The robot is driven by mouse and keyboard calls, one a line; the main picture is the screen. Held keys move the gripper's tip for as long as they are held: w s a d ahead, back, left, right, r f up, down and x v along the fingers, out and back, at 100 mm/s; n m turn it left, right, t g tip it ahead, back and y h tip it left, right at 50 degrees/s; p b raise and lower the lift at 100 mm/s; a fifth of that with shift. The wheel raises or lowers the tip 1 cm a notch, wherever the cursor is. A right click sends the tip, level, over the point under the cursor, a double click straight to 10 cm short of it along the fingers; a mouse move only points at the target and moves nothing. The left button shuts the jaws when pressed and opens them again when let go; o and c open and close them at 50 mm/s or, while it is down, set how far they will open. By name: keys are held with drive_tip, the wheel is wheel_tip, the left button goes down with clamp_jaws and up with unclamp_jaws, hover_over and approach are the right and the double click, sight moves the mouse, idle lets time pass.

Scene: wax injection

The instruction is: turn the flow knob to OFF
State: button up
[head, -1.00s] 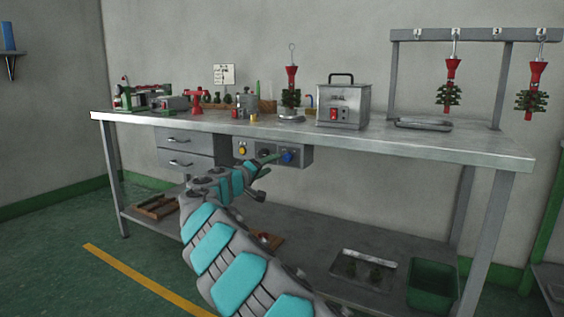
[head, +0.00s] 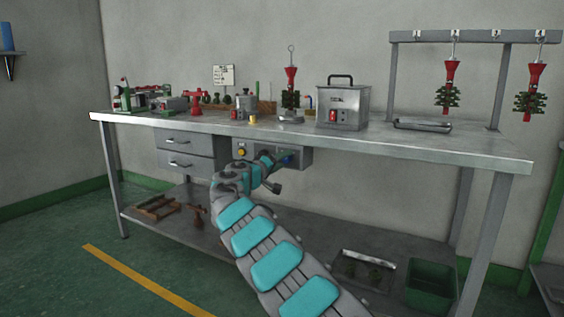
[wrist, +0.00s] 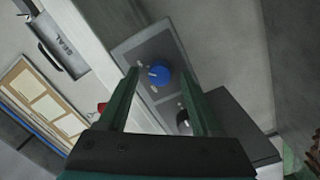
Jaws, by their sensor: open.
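The blue flow knob (wrist: 159,74) sits on a grey control panel (wrist: 136,48) under the bench top. In the wrist view it lies between and just beyond the tips of my open gripper (wrist: 160,78), and the fingers do not visibly touch it. A pale pointer mark shows on the knob, but I cannot read the labels around it. In the head view my gripper (head: 277,157) is at the panel front, and the knob (head: 287,159) is partly hidden by it.
A yellow knob (head: 241,153) is at the panel's left end. Drawers (head: 186,152) are left of it. The bench top (head: 400,145) above holds a metal wax machine (head: 342,104) and several tools. The floor in front is open.

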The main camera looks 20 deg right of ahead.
clamp_jaws()
idle(0.5)
